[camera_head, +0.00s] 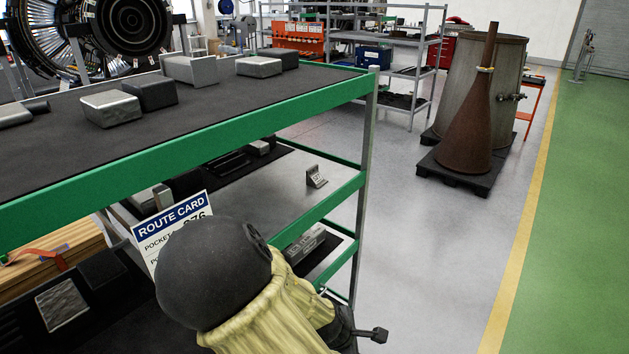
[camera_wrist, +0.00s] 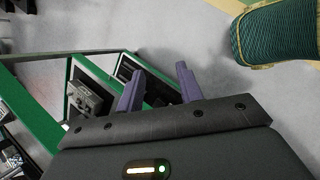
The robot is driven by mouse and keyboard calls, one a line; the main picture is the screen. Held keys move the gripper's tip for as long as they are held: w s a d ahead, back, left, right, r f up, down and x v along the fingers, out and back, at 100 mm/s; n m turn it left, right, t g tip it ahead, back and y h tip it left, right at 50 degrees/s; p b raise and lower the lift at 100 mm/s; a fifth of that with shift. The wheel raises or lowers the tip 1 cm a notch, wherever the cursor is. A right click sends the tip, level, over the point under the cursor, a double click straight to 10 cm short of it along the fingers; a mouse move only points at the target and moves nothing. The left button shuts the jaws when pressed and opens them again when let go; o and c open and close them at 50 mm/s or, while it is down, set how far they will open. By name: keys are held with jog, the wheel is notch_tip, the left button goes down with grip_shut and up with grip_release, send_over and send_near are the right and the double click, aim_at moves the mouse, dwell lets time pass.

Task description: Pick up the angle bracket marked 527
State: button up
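A small grey angle bracket (camera_head: 317,177) stands upright near the right end of the middle shelf (camera_head: 290,190) in the head view. It seems to carry dark marks, but they are too small to read. My gripper (camera_wrist: 158,88) is open, with its two purple fingers apart and nothing between them. In the head view my arm fills the bottom centre, and its dark end lies outside the rack, below and right of the bracket. I cannot tell the bracket for certain in the wrist view; a grey metal part (camera_wrist: 86,100) lies left of the fingers there.
The rack has green edges (camera_head: 225,130) and a grey post (camera_head: 367,190) at its right corner. Several metal blocks sit on its top shelf. A grey part (camera_head: 305,243) lies on a lower shelf. A route card (camera_head: 172,230) stands left of my arm. The floor (camera_head: 430,260) right of the rack is clear.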

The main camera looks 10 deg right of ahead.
jog(key=s+r+m+y, duration=0.5)
jog(key=r+m, duration=0.5)
jog(key=m, duration=0.6)
jog(key=shift+d+m, duration=0.25)
jog(key=shift+m, duration=0.05)
